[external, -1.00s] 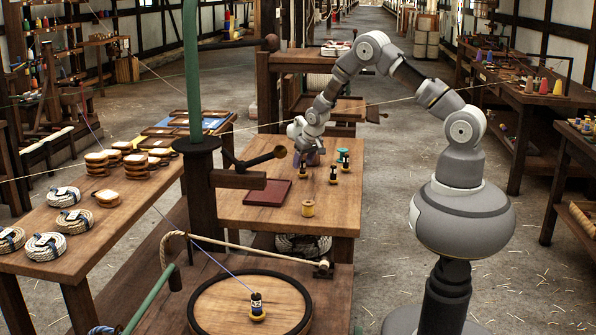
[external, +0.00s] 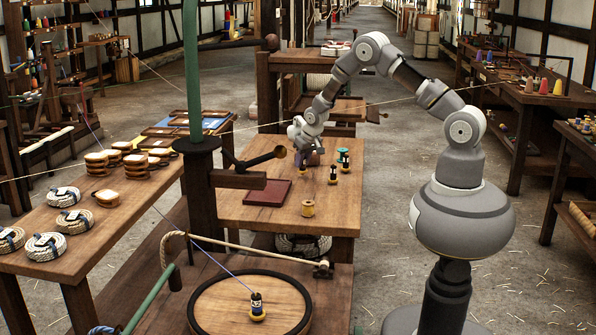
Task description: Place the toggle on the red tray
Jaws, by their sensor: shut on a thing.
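My gripper (external: 303,164) is low over the wooden table, shut on a small dark piece with a pale lower end (external: 303,171), which looks like the toggle. The fingers cover most of it, and I cannot tell whether it touches the tabletop. The red tray (external: 268,193) is a flat dark red square on the table, empty, to the left of and nearer the camera than my gripper.
A yellow spool (external: 308,208) stands near the front. A dark wooden ladle-shaped arm (external: 262,160) reaches over the table's left side. The tabletop (external: 335,205) is otherwise clear.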

